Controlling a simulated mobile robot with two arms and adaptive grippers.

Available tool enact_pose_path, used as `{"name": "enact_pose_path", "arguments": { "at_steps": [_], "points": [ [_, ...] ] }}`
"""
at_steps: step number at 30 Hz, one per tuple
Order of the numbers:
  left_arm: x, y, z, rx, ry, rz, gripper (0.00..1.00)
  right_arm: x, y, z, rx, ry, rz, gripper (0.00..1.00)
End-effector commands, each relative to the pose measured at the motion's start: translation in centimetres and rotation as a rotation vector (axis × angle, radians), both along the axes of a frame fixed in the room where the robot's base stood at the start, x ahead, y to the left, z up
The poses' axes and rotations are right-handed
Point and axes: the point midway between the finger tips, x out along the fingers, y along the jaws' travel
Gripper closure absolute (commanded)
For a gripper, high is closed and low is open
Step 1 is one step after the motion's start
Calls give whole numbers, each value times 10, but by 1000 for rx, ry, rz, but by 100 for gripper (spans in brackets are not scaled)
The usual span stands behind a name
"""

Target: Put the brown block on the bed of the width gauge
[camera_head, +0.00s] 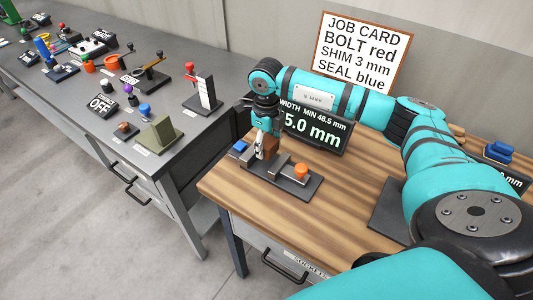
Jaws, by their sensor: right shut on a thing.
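The width gauge's dark base (305,190) lies on the wooden bench top, with an orange knob (300,170) at its right end and a small blue part (239,147) near its left end. The brown block (271,147) is in my right gripper (266,150), which points down over the gauge bed and is shut on it. Whether the block touches the bed cannot be told at this size. The gauge display (315,132) behind reads 5.0 mm in the part that shows, with its left edge covered by my right arm. My left gripper is not in view.
A job card (362,50) stands at the back. A grey table (160,65) at left holds several small fixtures and labels. Blue parts (499,151) and another display lie at the far right. Bare wood (345,215) is in front of and right of the gauge.

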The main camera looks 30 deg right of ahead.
Motion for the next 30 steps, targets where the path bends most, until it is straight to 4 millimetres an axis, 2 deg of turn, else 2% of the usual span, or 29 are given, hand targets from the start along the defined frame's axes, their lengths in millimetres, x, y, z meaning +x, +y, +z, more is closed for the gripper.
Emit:
{"name": "enact_pose_path", "arguments": {
  "at_steps": [7,12,23,24,29,30],
  "points": [
    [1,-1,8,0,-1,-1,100,0,1,-20,1,1,1,91],
    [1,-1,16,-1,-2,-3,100,0,1,-44,1,1,3,91],
    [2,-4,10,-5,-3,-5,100,0,1,-51,1,-2,3,91],
    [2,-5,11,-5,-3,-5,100,0,1,-51,0,-1,3,46],
    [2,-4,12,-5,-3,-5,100,0,1,-50,0,-1,3,26],
    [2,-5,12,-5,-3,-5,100,0,1,-50,0,-1,3,26]
  ]
}}
